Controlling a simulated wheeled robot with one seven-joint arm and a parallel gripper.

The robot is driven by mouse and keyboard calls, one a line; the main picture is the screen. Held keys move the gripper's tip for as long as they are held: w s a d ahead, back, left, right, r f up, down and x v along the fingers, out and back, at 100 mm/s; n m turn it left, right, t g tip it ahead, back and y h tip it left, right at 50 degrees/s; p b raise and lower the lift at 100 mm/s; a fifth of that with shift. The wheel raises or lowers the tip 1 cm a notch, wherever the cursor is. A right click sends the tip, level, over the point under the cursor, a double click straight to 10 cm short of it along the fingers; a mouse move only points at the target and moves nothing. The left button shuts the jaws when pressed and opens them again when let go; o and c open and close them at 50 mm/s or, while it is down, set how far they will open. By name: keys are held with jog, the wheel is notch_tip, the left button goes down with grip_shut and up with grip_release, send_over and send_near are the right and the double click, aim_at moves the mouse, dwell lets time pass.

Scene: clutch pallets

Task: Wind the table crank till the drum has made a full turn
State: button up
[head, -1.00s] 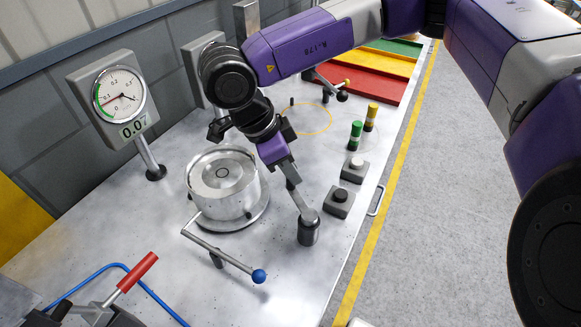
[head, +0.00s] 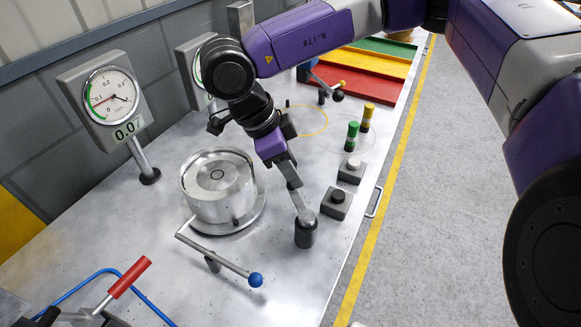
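The table crank (head: 301,207) has a grey arm rising from a dark upright hub on the metal bench, right of the drum. My gripper (head: 291,178), below the purple end of my arm, is at the upper end of this crank arm. Its fingers and the crank's grip overlap here, so I cannot see whether the fingers are closed. The drum (head: 217,205) is a silver cylinder on a round base, left of the crank. A small ring marks its top and a small dark tab shows low on its front.
A lever with a blue ball (head: 256,280) stands in front of the drum. A red-handled lever (head: 129,277) is at lower left. A gauge (head: 112,97) stands behind the drum. Two button boxes (head: 336,203) and green and yellow posts (head: 352,137) stand right of my arm.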

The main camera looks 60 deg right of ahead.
jog(key=shift+r, duration=0.1)
jog(key=b+v, duration=0.1)
jog(key=v, duration=0.6)
jog(key=shift+r, duration=0.25)
jog(key=shift+a, duration=0.1)
dwell(0.5)
